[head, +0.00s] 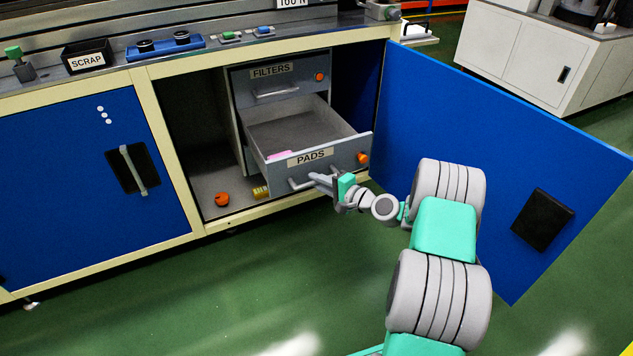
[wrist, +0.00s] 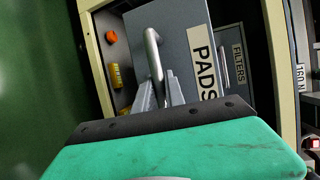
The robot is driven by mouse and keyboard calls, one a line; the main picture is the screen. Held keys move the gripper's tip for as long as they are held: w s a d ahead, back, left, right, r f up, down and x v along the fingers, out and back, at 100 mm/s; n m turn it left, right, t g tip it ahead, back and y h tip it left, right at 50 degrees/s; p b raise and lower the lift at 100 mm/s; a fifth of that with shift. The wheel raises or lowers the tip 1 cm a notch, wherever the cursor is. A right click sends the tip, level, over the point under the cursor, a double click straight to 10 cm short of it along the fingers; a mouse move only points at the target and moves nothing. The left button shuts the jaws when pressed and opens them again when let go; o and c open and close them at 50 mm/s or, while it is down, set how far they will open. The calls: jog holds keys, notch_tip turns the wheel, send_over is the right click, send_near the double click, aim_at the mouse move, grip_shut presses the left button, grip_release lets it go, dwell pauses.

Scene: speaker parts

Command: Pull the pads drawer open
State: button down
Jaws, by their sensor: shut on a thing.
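The grey pads drawer (head: 343,152), labelled PADS, stands pulled out of the cabinet in the head view. A pink item (head: 279,155) lies inside it near the front. Its bar handle (head: 299,185) runs across the front below the label. My gripper (head: 318,180) is at the handle and shut on it. In the wrist view the handle (wrist: 153,52) runs down between the two grey fingers (wrist: 160,92), and the PADS label (wrist: 204,60) is to their right. Part of the handle is hidden by my gripper.
The closed FILTERS drawer (head: 278,84) is above. The blue cabinet door (head: 500,135) stands open at the right, close to my arm. An orange round item (head: 222,199) and a yellow item (head: 260,192) lie on the cabinet floor. The green floor in front is clear.

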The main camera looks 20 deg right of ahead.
jog(key=c, duration=1.4)
grip_release()
jog(key=p+v, duration=0.2)
jog(key=v, duration=0.5)
jog(key=shift+s+d, duration=0.2)
jog(key=shift+s, duration=0.15)
jog(key=shift+r, duration=0.1)
